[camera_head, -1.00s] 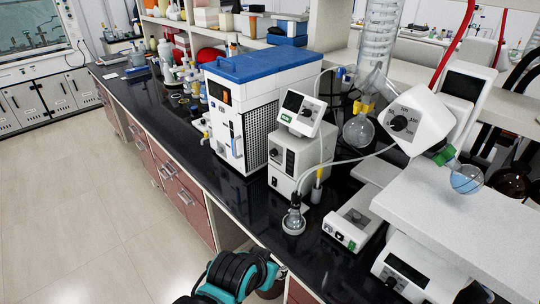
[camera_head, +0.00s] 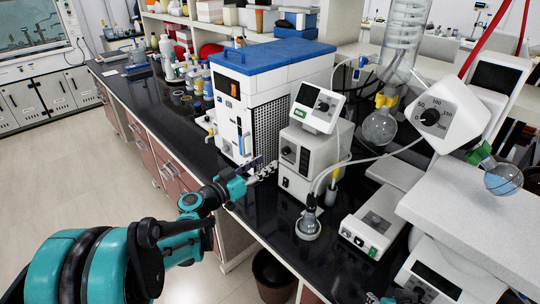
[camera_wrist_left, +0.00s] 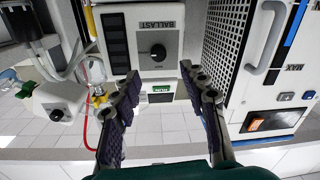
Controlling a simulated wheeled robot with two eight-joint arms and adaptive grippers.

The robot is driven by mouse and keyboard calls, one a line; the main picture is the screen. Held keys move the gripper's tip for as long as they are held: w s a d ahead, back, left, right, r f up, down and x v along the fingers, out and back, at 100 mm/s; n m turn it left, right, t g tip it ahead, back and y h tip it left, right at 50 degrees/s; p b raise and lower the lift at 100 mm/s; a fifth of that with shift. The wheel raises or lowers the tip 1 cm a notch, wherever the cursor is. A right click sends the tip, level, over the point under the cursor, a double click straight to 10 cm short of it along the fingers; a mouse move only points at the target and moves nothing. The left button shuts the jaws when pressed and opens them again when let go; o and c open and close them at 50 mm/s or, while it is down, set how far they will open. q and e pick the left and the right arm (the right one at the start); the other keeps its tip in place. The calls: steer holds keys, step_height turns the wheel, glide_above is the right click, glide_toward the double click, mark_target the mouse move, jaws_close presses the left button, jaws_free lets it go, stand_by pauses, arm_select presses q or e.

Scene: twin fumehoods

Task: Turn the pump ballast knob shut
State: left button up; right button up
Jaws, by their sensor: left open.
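The pump (camera_head: 312,160) is a pale grey box on the black bench with a small tilted controller on top. Its dark round ballast knob (camera_head: 288,153) is on the front face. My left gripper (camera_head: 265,170) is just in front of the pump's front face. In the left wrist view the left gripper (camera_wrist_left: 161,86) is open, its two fingers either side of the knob's line and apart from it, nothing between them.
A blue-topped white chiller (camera_head: 262,85) with a mesh side stands close left of the pump. A small flask (camera_head: 308,226) and a white hotplate (camera_head: 374,220) are to the right. A tube (camera_head: 365,160) runs across from the pump. The bench front edge lies under my arm.

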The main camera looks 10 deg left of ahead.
mark_target(284, 151)
arm_select(q)
steer(key=b+x, duration=0.1)
steer(key=x, duration=0.5)
steer(key=shift+w+d+b, duration=0.1)
steer(key=shift+d+b, duration=0.1)
steer(key=shift+b, duration=0.15)
arm_select(e)
steer(key=shift+f, duration=0.9)
arm_select(q)
steer(key=shift+w+d, duration=0.3)
steer(key=shift+w, duration=0.25)
arm_select(e)
steer(key=shift+f, duration=0.1)
arm_select(q)
jaws_close()
